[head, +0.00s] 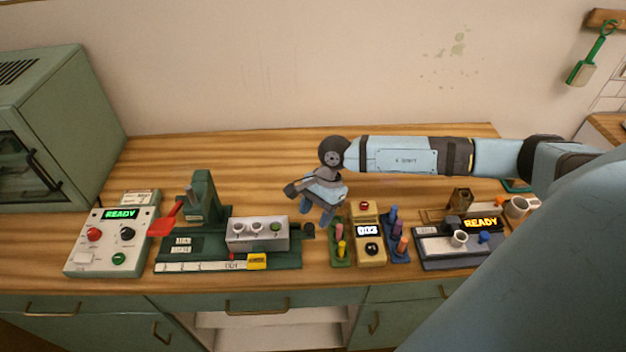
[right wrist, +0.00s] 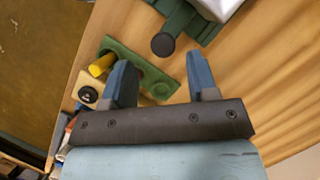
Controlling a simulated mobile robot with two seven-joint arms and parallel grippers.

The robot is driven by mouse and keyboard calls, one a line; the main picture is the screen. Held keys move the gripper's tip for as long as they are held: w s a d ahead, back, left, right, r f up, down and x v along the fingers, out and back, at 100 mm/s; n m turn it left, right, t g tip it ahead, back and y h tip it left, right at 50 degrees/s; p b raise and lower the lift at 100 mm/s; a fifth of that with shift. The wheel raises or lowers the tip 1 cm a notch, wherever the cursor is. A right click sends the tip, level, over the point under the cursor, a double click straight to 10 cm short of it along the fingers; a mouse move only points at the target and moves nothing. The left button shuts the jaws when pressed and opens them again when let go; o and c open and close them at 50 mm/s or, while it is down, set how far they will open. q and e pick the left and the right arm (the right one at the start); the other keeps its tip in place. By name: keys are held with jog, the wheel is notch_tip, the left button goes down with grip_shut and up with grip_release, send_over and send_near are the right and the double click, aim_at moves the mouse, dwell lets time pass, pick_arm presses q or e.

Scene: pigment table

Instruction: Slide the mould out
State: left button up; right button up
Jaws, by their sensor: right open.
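The mould (head: 243,244) is a grey block with several round cavities in its top, sitting on the green press base (head: 190,262). Only its pale corner shows in the right wrist view (right wrist: 228,8). A dark round knob (head: 308,230) sticks out at the right end of the base, and it also shows in the right wrist view (right wrist: 163,44). My right gripper (head: 317,213) is open and empty, to the right of the mould and above the knob. In the right wrist view its fingertips (right wrist: 160,60) point toward the knob, which lies between their lines and apart from them. My left gripper is not in view.
A red lever (head: 165,222) stands left of the mould. A control box reading READY (head: 112,240) is at far left. Close right are a green peg rack (head: 341,258), a yellow counter device (head: 368,250) and a blue rack (head: 397,248). The table behind is clear.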

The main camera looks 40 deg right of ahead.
jog(key=b+v, duration=0.1)
jog(key=v, duration=0.9)
jog(key=shift+d+r+b, duration=0.2)
jog(key=shift+r+b, duration=0.1)
jog(key=shift+b, duration=0.1)
